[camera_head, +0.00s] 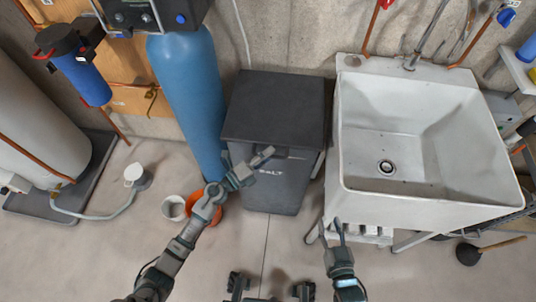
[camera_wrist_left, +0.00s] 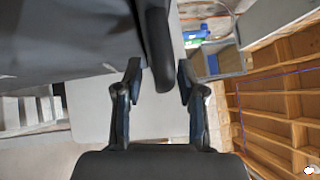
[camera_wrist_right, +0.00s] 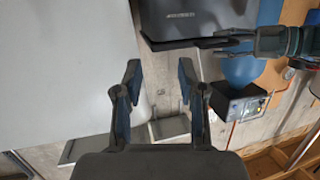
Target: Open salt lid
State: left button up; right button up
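The dark grey salt bin (camera_head: 278,185), with "SALT" on its front, stands on the floor. Its flat lid (camera_head: 275,105) is closed. My left gripper (camera_head: 263,156) is at the lid's front edge, to the left of the label. In the left wrist view its fingers (camera_wrist_left: 159,78) are apart, with a dark rounded bar (camera_wrist_left: 159,45), seemingly the lid's front lip, between or just beyond the tips. I cannot tell whether they touch. My right gripper (camera_head: 338,230) is open and empty, low and right of the bin. The bin (camera_wrist_right: 190,18) also shows in the right wrist view.
A white utility sink (camera_head: 425,130) stands close on the bin's right. A tall blue tank (camera_head: 188,95) stands close on its left. An orange bucket (camera_head: 206,209) and a white bucket (camera_head: 173,208) sit by the tank. The floor in front is mostly clear.

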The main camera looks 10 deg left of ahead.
pick_arm(q)
jog(key=shift+a, duration=0.15)
grip_shut()
jog(key=shift+s+d, duration=0.1)
jog(key=shift+d, duration=0.2)
